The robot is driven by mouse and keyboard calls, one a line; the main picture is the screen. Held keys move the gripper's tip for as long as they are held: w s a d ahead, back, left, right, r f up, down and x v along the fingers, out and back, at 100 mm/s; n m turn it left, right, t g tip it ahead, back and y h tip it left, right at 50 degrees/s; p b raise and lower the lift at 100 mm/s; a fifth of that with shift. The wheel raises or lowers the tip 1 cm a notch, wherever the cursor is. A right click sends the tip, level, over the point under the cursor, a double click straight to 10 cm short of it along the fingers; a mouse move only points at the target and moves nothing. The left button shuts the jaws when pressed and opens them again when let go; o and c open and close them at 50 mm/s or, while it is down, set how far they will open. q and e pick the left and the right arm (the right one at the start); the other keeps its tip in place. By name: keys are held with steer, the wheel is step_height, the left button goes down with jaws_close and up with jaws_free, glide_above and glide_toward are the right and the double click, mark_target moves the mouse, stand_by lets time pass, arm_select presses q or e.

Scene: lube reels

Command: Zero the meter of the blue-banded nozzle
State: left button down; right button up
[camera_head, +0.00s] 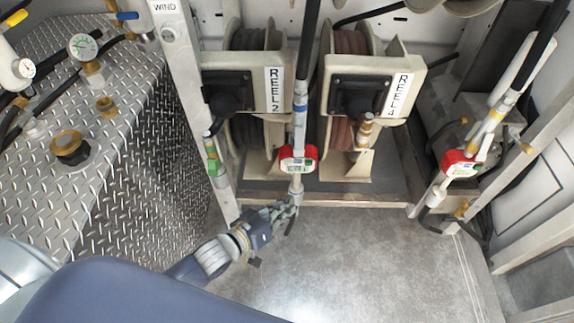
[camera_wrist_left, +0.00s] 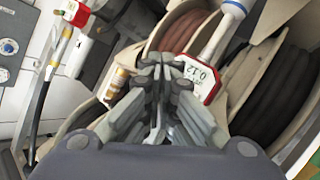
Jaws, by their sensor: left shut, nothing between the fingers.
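The blue-banded nozzle (camera_head: 299,110) hangs upright in front of the reels, with a blue ring on its grey tube. Its red meter (camera_head: 298,159) has a pale display; in the left wrist view the meter (camera_wrist_left: 200,78) reads about 0.12. My left gripper (camera_head: 290,207) is shut and empty, just below the meter in the head view. In the left wrist view its closed fingers (camera_wrist_left: 163,68) overlap the meter's left edge; I cannot tell whether they touch it. My right gripper is in neither view.
A yellow-banded nozzle with another red meter (camera_head: 460,163) hangs at the right. Reels labelled REEL 2 (camera_head: 274,90) and REEL 4 (camera_head: 398,95) stand behind. A diamond-plate tank (camera_head: 120,150) with gauges is at the left. The grey floor (camera_head: 350,260) is clear.

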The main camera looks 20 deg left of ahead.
mark_target(288, 162)
arm_select(q)
steer(key=w+a+b, duration=0.2)
steer(key=w+b, duration=0.1)
steer(key=w, duration=0.5)
steer(key=shift+w+a, duration=0.25)
steer(key=shift+a, duration=0.1)
steer(key=shift+w, duration=0.1)
stand_by(1.3)
steer(key=shift+w+a, duration=0.15)
steer(key=shift+w, duration=0.1)
